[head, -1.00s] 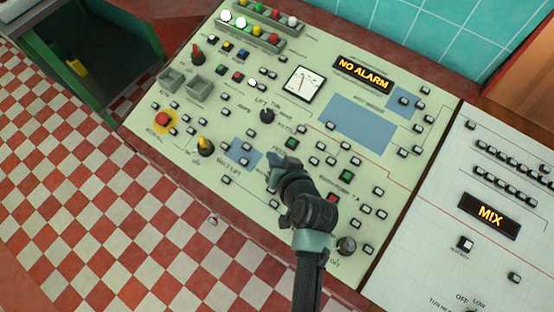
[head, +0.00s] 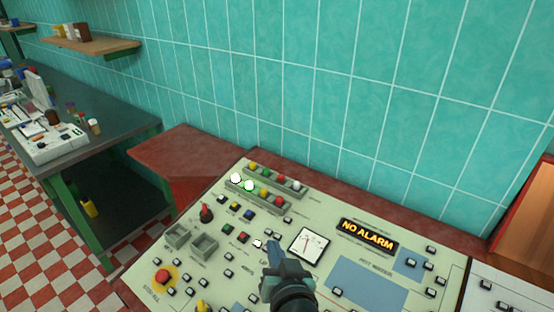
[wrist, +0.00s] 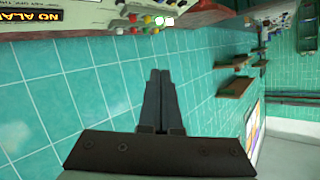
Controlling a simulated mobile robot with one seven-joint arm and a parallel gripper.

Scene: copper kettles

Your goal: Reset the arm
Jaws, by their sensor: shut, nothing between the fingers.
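My gripper (head: 272,250) shows at the bottom middle of the head view, in front of the pale green control panel (head: 345,258). In the wrist view, the two dark fingers of my gripper (wrist: 160,75) lie together with nothing between them. They point along the teal tiled wall (wrist: 90,110). The fingers hold nothing and appear apart from the panel, though the exact gap cannot be told. The lower part of my arm is cut off by the frame.
The panel carries a lit "NO ALARM" sign (head: 368,236), a dial (head: 308,244), a red button (head: 162,277) and rows of coloured lamps. A dark table (head: 110,140) with equipment stands at left, a wooden shelf (head: 92,44) above it. A brown cabinet (head: 540,225) stands at right.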

